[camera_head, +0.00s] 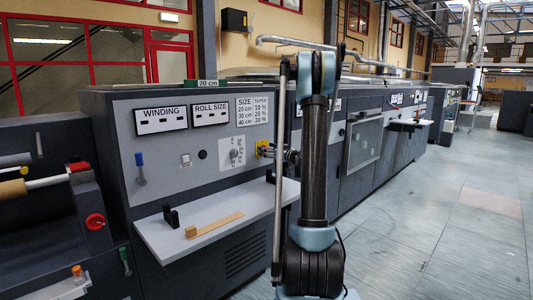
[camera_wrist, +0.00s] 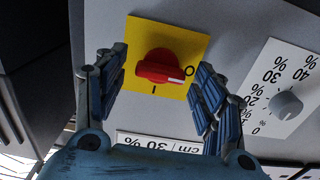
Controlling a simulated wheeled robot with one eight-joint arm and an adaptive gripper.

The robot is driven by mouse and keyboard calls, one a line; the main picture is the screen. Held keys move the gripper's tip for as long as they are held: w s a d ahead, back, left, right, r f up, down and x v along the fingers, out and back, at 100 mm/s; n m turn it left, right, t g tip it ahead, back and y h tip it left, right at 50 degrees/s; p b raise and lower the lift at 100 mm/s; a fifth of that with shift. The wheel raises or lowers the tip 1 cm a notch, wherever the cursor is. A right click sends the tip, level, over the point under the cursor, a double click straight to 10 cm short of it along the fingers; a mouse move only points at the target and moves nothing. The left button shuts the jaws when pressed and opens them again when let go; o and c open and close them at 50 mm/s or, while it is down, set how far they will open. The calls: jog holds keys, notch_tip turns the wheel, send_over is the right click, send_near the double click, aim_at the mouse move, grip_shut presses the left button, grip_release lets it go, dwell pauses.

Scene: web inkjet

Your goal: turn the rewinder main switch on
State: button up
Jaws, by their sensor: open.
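The main switch is a red rotary knob (camera_wrist: 160,66) on a yellow plate (camera_wrist: 140,32) on the grey panel, seen in the wrist view. The white mark on the knob points right, towards the O; the I is below the knob. My gripper (camera_wrist: 163,62) is open, with one blue finger on each side of the knob. I cannot tell whether the fingers touch it. In the head view the yellow plate (camera_head: 261,148) shows just left of my gripper (camera_head: 278,154), which partly hides the switch.
A taper dial (camera_wrist: 286,104) sits on the panel right of the switch in the wrist view. In the head view a pale shelf (camera_head: 210,238) juts out below the panel, carrying a wooden piece (camera_head: 214,225) and a black block (camera_head: 171,217). The floor (camera_head: 440,225) at right is clear.

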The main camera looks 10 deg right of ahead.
jog(key=shift+c, duration=0.5)
jog(key=c, duration=1)
jog(key=shift+o, duration=0.2)
jog(key=shift+a, duration=0.1)
jog(key=shift+w+d+f+m, duration=0.1)
jog(key=shift+d+m, duration=0.05)
jog(key=shift+m, duration=2.85)
jog(key=shift+s+d+f+m, duration=0.1)
jog(key=shift+m, duration=2.9)
jog(key=shift+w+d+f+m, duration=0.1)
jog(key=shift+d+m, duration=0.05)
jog(key=shift+m, duration=2.85)
